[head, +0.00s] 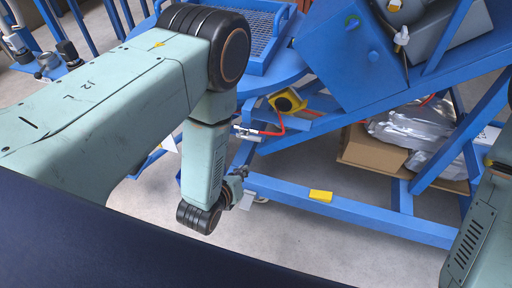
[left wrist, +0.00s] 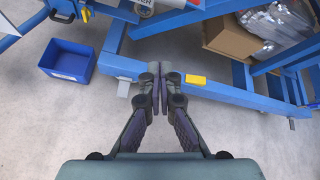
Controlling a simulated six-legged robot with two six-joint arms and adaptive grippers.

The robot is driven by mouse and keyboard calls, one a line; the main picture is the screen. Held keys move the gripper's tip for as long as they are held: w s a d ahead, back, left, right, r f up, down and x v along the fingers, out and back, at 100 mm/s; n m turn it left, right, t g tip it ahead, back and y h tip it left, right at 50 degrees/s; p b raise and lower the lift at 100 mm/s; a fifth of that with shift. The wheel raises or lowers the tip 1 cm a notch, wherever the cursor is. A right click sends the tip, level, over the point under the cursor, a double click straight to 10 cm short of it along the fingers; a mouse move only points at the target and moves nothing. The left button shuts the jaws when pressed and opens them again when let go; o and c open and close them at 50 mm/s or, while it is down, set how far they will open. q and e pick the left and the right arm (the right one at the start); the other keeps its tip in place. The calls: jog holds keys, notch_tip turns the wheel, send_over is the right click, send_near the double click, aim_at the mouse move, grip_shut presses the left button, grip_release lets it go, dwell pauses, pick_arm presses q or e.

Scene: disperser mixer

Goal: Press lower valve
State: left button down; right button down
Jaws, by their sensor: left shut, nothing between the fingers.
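A small metal fitting with a red hose (head: 247,132) sits on the blue machine frame (head: 345,207), just right of my left forearm in the head view. It may be the lower valve, but I cannot tell for sure. Another small valve-like fitting (head: 402,37) shows higher up, on the machine's upper body. My left gripper (head: 241,174) is below the hose fitting, apart from it and partly hidden by my wrist. In the left wrist view its fingers (left wrist: 160,77) are together and empty, in front of the lower blue beam. My right arm shows at the right edge; its gripper is out of view.
A yellow block (head: 288,100) is mounted on the frame, above and right of the hose fitting. A yellow label (head: 320,195) marks the lower beam. A cardboard box (head: 372,152) with silver wrapping stands behind. A blue bin (left wrist: 67,61) is on the floor. Grey floor in front is clear.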

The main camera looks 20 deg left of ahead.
aim_at(251, 138)
pick_arm(q)
jog(key=m, duration=0.3)
jog(key=shift+w+r, duration=0.15)
jog(key=shift+r, duration=0.1)
jog(key=shift+a, duration=0.15)
jog(key=b+x, duration=0.3)
jog(key=x, duration=0.7)
jog(key=r+p, duration=0.1)
jog(key=r, duration=0.1)
jog(key=w+r+p, duration=0.1)
jog(key=r, duration=0.1)
jog(key=shift+a+p, duration=0.1)
jog(key=shift+p, duration=0.2)
